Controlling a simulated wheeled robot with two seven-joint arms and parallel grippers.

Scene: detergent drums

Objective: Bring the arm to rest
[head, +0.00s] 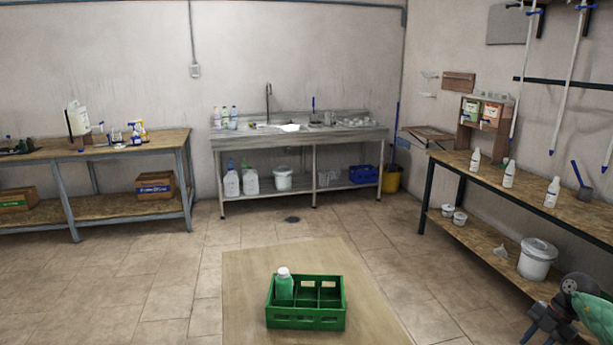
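My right arm shows at the lower right corner, and its dark gripper (541,322) is partly cut off by the frame's edge. My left gripper is not in view. The green crate (306,323) has several compartments and sits on a tan surface (245,270) in front. A green bottle with a white cap (284,287) stands upright in its back left compartment; the other visible compartments look empty.
The right bench (475,178) carries several white bottles (552,192); a white bucket (537,260) is on its lower shelf. A metal sink table (350,136) stands at the back, a wooden bench (95,147) at left.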

